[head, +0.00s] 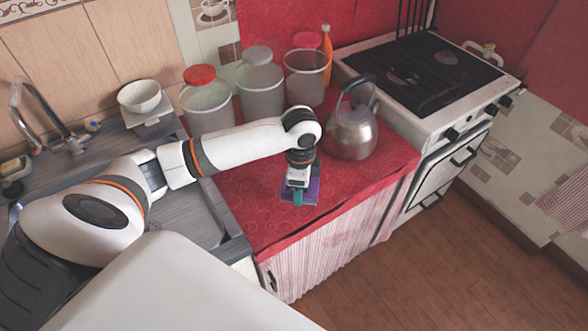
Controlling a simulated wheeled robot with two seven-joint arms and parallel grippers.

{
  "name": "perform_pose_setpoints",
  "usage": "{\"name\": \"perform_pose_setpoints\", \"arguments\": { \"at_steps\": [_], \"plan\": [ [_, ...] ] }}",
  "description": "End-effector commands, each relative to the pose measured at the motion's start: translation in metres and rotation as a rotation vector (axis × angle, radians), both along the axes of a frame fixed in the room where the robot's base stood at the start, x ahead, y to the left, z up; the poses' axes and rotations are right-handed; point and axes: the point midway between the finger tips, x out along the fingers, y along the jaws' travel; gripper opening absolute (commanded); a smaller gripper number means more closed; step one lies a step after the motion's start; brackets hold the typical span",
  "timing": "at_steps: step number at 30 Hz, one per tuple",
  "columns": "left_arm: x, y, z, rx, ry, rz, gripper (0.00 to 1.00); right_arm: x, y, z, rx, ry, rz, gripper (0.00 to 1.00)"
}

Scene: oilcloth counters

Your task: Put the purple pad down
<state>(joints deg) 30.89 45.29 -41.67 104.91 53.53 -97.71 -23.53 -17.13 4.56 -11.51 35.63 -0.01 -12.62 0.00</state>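The purple pad (314,188) is at the front part of the red counter, directly under my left gripper (298,190). My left arm reaches in from the left and its gripper points down at the pad. A small teal piece (298,199) shows at the fingertips in front of the pad; I cannot tell what it belongs to. The gripper hides the pad's middle, and I cannot tell whether the fingers are closed on it or whether it touches the cloth. My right gripper is not in view.
A metal kettle (352,132) stands right of my gripper. Several containers, one of them a red-lidded bin (206,107), stand behind my arm. The stove (425,80) is at the right. The red counter (255,222) is clear around the pad, with its front edge close.

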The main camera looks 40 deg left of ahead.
Motion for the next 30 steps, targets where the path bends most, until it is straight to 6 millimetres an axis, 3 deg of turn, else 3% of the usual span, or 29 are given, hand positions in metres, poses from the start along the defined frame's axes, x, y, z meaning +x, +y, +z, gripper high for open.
{"name": "perform_pose_setpoints", "arguments": {
  "at_steps": [1,6,12,17,25,30],
  "plan": [
    [0.013,0.009,-0.003,0.003,-0.005,-0.092,0.37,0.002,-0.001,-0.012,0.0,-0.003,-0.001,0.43],
    [0.045,0.034,0.006,0.004,-0.004,-0.442,0.37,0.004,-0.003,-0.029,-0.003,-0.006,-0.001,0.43],
    [0.067,0.054,0.018,0.002,-0.002,-0.735,0.37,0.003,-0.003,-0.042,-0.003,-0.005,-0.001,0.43],
    [0.074,0.06,0.021,0.002,0.001,-0.839,0.37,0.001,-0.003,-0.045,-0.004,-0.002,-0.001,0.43],
    [0.074,0.061,-0.023,0.0,0.003,-0.858,0.37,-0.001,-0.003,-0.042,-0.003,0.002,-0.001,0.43],
    [0.075,0.061,-0.039,0.002,0.001,-0.858,0.37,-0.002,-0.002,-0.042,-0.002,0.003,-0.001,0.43]
  ]
}}
